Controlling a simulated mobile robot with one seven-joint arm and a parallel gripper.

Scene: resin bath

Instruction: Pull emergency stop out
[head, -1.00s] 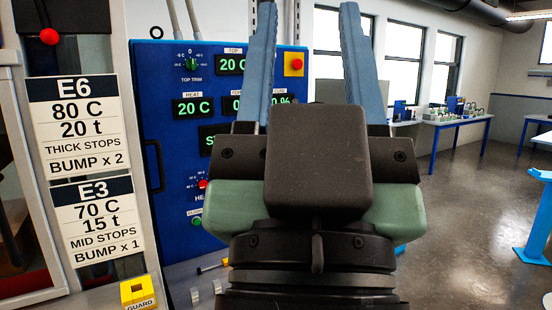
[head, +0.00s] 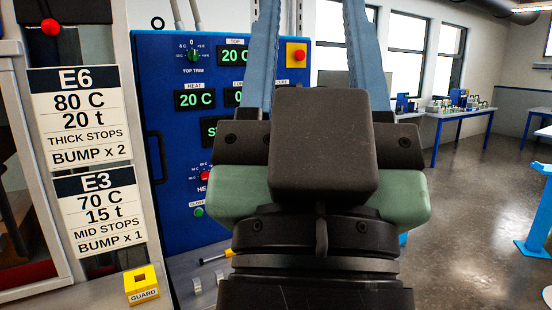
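The emergency stop (head: 297,55) is a small red button on a yellow square plate at the upper right of the blue control panel (head: 180,110). My gripper (head: 312,5) is in front of the panel with its two long blue fingers spread wide apart. The gap between them is empty. In the picture the emergency stop shows between the fingers, closer to the left one. The fingertips run off the top edge, so their distance to the button cannot be told. The dark gripper body hides the panel's lower right.
A yellow guard block (head: 141,284) sits at the lower left. Sign cards (head: 80,118) stand left of the panel, and a red ball knob (head: 50,27) is above them. A blue-legged bench (head: 450,115) is at the back right. The floor on the right is open.

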